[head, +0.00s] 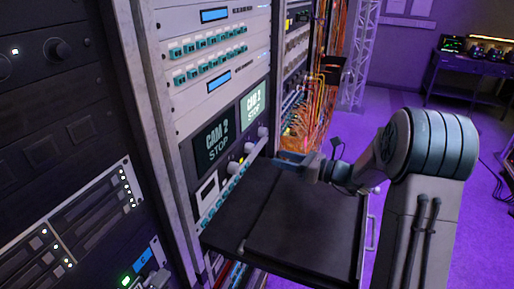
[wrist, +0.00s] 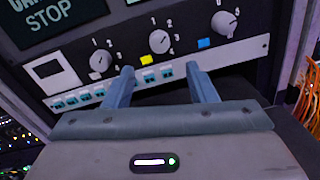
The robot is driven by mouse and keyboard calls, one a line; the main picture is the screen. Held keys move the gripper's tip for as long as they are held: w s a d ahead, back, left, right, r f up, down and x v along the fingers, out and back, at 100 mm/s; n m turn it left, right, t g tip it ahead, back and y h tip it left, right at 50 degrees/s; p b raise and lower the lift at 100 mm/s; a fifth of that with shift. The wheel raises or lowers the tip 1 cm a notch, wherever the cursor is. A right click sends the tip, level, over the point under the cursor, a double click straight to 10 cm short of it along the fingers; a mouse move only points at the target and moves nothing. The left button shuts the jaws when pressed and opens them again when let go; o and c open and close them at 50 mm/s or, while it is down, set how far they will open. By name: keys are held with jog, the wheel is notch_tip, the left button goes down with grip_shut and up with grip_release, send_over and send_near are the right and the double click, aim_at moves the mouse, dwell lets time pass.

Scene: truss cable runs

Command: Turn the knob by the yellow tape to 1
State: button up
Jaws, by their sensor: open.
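In the wrist view the knob by the yellow tape (wrist: 159,41) is the middle one of three grey knobs on a dark panel. The yellow tape (wrist: 148,60) sits just below it. Numbers 1 to 4 are printed around the knob; I cannot clearly tell where its pointer stands. My gripper (wrist: 159,68) is open and empty, its two blue-grey fingers spread below the knob and apart from it.
A left knob (wrist: 99,62) and a right knob (wrist: 225,22) with blue tape (wrist: 204,43) flank the middle one. A row of small teal switches (wrist: 150,76) runs below. A black shelf (head: 300,225) juts out under the panel. Orange cables (wrist: 310,95) hang at the right.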

aim_at(253, 150)
jog(key=p+x, duration=0.2)
jog(key=x, duration=0.7)
jog(key=c, duration=1)
